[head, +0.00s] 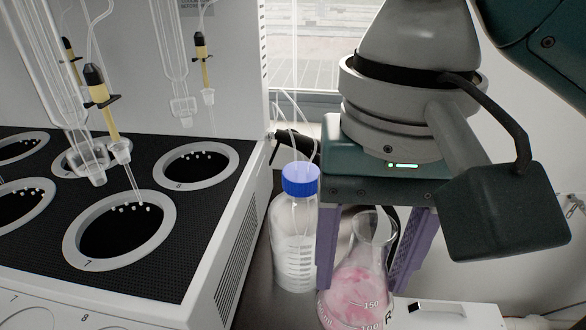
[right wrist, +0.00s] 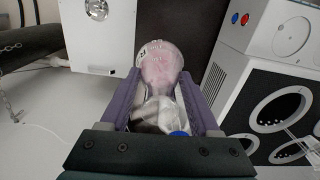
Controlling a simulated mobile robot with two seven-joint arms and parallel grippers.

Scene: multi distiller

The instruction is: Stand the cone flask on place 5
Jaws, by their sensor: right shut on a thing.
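The cone flask (head: 352,292) is clear glass with pink contents and white graduation marks, standing upright at the lower middle of the head view. My right gripper (head: 364,270) reaches down over it from above, its purple fingers on both sides of the flask, shut on it. In the right wrist view the flask (right wrist: 158,66) shows between the fingertips of the gripper (right wrist: 160,88). The distiller's black top (head: 190,222) has several round wells with white rings. The near ring (head: 168,232) is marked 7. I cannot read a 5. My left gripper is not in view.
A clear bottle with a blue cap (head: 300,180) and tubes stands between the distiller and my right gripper, close to the left finger. Glass tubes with yellow and black fittings (head: 106,110) hang over the wells. A white box (head: 445,314) lies right of the flask.

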